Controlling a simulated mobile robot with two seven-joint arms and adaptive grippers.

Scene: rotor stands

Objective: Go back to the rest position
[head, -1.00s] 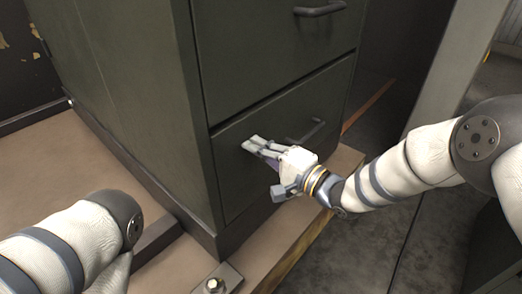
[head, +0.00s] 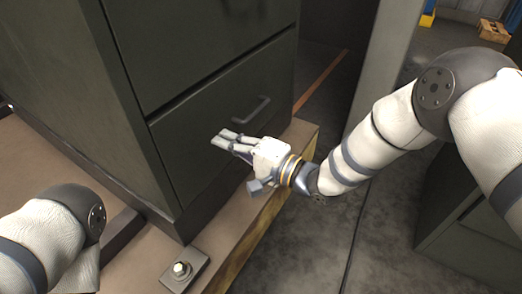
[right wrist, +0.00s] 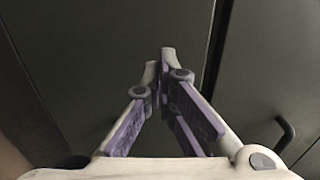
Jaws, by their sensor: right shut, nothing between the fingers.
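My right gripper (head: 226,141) is in front of the lower drawer of a dark green-grey cabinet (head: 140,130). Its fingers are together with nothing between them, as the right wrist view also shows (right wrist: 160,62). The lower drawer (head: 200,165) is flush with the cabinet front. Its handle (head: 251,110) is to the right of the fingers and apart from them; the handle also shows in the right wrist view (right wrist: 286,134). Whether the fingertips touch the drawer front I cannot tell. Of my left arm only a link shows at the lower left; its gripper is out of the picture.
The cabinet stands on a brown wooden platform (head: 240,225) with a bolted metal plate (head: 185,268) near its corner. A grey post (head: 375,75) stands right of the cabinet. Another dark cabinet (head: 470,235) is at the lower right. Grey floor (head: 325,250) lies open between.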

